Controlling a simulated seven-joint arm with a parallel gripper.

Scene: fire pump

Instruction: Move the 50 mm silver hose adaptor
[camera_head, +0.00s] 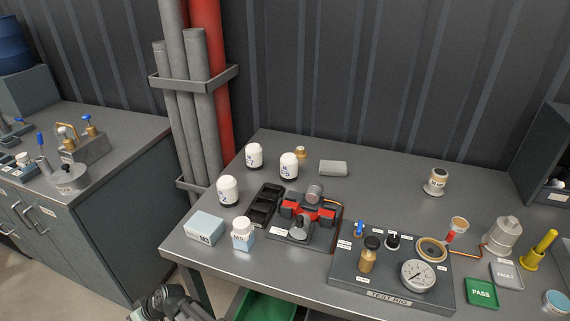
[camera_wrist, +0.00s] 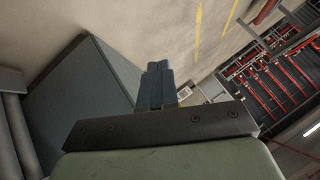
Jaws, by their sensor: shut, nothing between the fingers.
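No label reading 50 mm is legible, so I cannot tell which piece is the silver hose adaptor. In the head view, silver or grey candidates are a short labelled fitting (camera_head: 436,183) at the back right, a larger cylinder (camera_head: 502,236) at the right, and a grey cylinder (camera_head: 333,168) lying near the back. My gripper (camera_wrist: 157,82) is shut and empty in the wrist view, its dark fingers together. It points toward the floor and away from the bench objects; none of the candidates shows in the wrist view.
The grey workbench (camera_head: 385,165) holds a test rig with a gauge (camera_head: 417,275), a red clamp fixture (camera_head: 308,212), several white bottles, a black tray (camera_head: 265,204) and green PASS (camera_head: 481,292) and grey FAULT (camera_head: 506,275) trays. Grey and red pipes (camera_head: 204,90) stand behind its left end.

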